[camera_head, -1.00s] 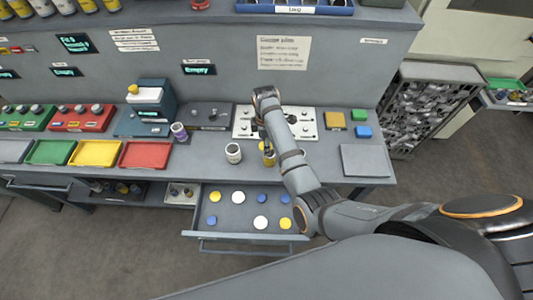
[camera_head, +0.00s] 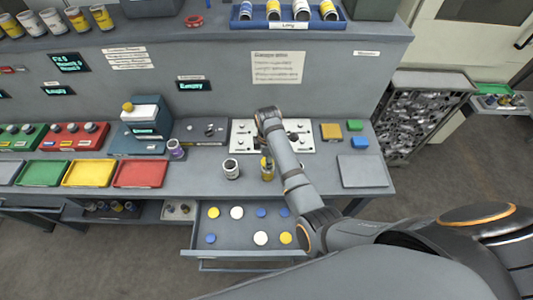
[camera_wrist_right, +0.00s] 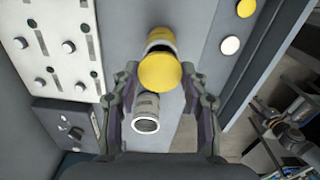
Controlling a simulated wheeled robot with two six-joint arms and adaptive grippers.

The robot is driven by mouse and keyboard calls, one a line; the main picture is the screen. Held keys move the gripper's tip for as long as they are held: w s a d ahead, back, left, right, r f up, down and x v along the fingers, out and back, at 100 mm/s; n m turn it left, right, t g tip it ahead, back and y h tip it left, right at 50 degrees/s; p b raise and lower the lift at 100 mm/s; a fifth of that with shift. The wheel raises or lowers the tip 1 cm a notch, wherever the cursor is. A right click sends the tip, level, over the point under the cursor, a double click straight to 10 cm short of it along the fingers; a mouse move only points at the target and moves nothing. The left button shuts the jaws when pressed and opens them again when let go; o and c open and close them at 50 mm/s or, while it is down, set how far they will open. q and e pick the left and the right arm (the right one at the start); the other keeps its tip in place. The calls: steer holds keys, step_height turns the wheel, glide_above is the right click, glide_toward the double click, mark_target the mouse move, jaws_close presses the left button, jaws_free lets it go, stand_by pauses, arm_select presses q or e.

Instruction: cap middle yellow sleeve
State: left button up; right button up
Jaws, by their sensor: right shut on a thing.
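A yellow-banded sleeve (camera_head: 267,174) stands on the bench in the head view, partly hidden by my right arm. In the right wrist view its yellow body (camera_wrist_right: 160,36) shows behind a round yellow cap (camera_wrist_right: 160,72). My right gripper (camera_wrist_right: 160,88) has its fingers on both sides of the cap and is shut on it. The gripper also shows in the head view (camera_head: 265,155), pointing down at the sleeve. The cap lines up with the sleeve's end; I cannot tell whether they touch. My left gripper is not in view.
A white sleeve (camera_head: 231,170) stands close left of the yellow one. An open drawer (camera_head: 236,225) below holds several yellow, white and blue caps. A white plate with knobs (camera_head: 240,136) lies behind. Red (camera_head: 140,174), yellow and green trays sit left; a grey pad (camera_head: 362,171) lies right.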

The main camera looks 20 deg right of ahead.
steer(key=shift+s+f, duration=0.15)
steer(key=shift+f, duration=0.75)
steer(key=shift+w+f, duration=0.25)
steer(key=shift+f, duration=0.1)
steer(key=shift+s, duration=0.3)
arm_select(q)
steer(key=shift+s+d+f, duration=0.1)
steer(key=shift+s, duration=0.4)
arm_select(e)
steer(key=o, duration=0.9)
steer(key=shift+w+f, duration=0.1)
steer(key=shift+w, duration=0.05)
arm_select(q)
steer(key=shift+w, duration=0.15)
